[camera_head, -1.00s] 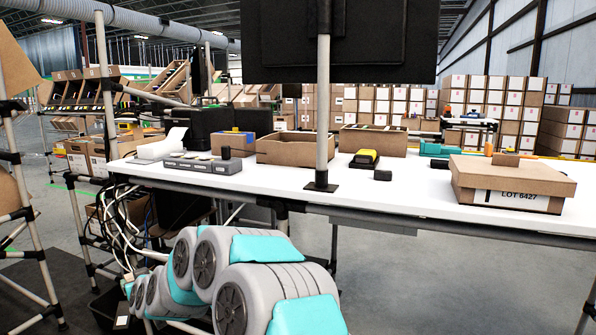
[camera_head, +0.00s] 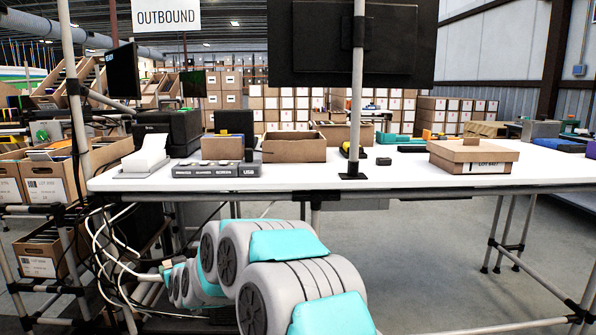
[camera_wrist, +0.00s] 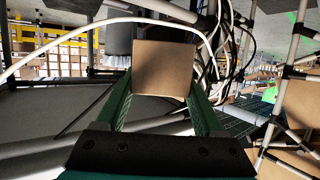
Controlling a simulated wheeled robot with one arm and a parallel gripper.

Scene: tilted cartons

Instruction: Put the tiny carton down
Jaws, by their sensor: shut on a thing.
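In the wrist view, a small plain brown carton (camera_wrist: 164,68) sits between the two green fingers of my gripper (camera_wrist: 163,88). My gripper is shut on it and holds it up, with cables and frame tubes behind it. In the head view my arm reaches low in front of the table, and my gripper and the held carton cannot be made out there.
A white-topped table (camera_head: 400,178) stands ahead, with an upright post (camera_head: 356,90) at its front edge. On it are a lidded carton (camera_head: 473,155), an open carton (camera_head: 293,147) and a grey labelled block row (camera_head: 214,170). White cables (camera_head: 110,235) hang below the left end.

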